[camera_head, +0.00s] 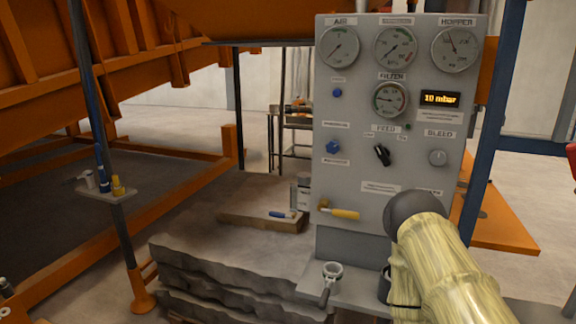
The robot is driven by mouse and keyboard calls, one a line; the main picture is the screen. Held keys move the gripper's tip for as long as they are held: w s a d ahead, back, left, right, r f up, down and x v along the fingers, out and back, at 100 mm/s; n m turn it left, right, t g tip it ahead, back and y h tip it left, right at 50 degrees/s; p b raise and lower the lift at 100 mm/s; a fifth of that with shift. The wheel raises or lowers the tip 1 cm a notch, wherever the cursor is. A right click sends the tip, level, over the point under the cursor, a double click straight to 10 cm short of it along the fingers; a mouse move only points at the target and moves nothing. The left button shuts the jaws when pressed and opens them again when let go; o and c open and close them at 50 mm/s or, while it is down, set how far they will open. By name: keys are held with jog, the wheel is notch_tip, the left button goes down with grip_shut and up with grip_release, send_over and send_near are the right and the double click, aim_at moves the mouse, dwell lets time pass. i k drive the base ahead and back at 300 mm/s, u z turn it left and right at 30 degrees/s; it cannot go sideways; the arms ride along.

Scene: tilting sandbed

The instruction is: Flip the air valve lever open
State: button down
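The grey control panel (362,160) stands upright right of centre. At its lower left a lever with a yellow handle (342,213) sits on a small brass fitting (323,205). The handle lies nearly level and points right. I take this to be the air valve lever, but its label is not readable. A pale, wrinkled sleeve with a dark rounded end, which looks like part of my arm, rises at the lower right in front of the panel's corner. No gripper fingers show, and nothing visible touches the yellow handle.
The panel carries gauges, a black knob (382,155), blue knobs and a lit display (440,98) reading 10 mbar. Stacked grey sacks (225,265) and a wooden block (262,219) with a blue-handled tool stand left of it. A blue post (490,130) edges the panel's right side.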

aim_at(343, 214)
jog(key=z, duration=1.1)
jog(key=k, duration=0.85)
jog(key=u, duration=1.5)
jog(key=i, duration=0.5)
